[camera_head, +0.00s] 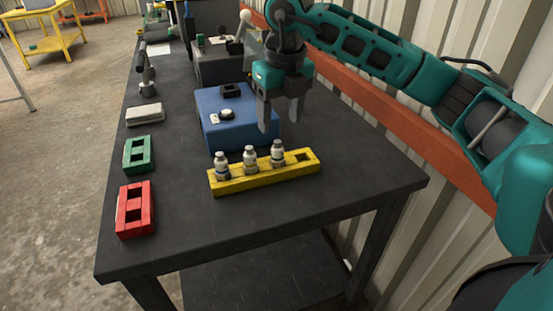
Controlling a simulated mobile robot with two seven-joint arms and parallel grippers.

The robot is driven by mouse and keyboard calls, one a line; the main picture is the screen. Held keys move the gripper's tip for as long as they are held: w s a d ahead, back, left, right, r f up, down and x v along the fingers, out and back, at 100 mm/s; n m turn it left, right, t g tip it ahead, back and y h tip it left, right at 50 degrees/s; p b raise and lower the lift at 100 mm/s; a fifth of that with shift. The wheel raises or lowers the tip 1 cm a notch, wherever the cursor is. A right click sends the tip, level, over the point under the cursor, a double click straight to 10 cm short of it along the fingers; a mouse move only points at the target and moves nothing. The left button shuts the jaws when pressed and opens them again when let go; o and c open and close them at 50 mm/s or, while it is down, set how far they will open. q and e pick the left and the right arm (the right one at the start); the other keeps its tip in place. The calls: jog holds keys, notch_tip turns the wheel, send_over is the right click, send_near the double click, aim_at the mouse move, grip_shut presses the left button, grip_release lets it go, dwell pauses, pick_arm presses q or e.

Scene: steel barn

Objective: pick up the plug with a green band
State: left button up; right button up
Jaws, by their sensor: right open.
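A yellow block (240,183) with a row of sockets lies on the dark table (330,190). Three white plugs stand upright in it: a left one (222,165), a middle one (249,157) and a right one (277,154). The block's rightmost socket is empty. Their bands are too small for me to tell surely which is green. My right gripper (279,125) is open and empty, fingers pointing down, above the table behind the right end of the yellow block. It is apart from the plugs. My left gripper is not in view.
A blue box (235,130) stands behind the yellow block. A green block (138,155) and a red block (135,210), both with sockets, lie at the table's left. Grey machinery (215,65) stands farther back. The table's front right is clear; a corrugated wall runs along the right.

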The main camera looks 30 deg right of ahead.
aim_at(278, 142)
jog(key=f, duration=0.8)
jog(key=shift+w+f, duration=0.35)
jog(key=shift+c, duration=0.4)
jog(key=c, duration=1.1)
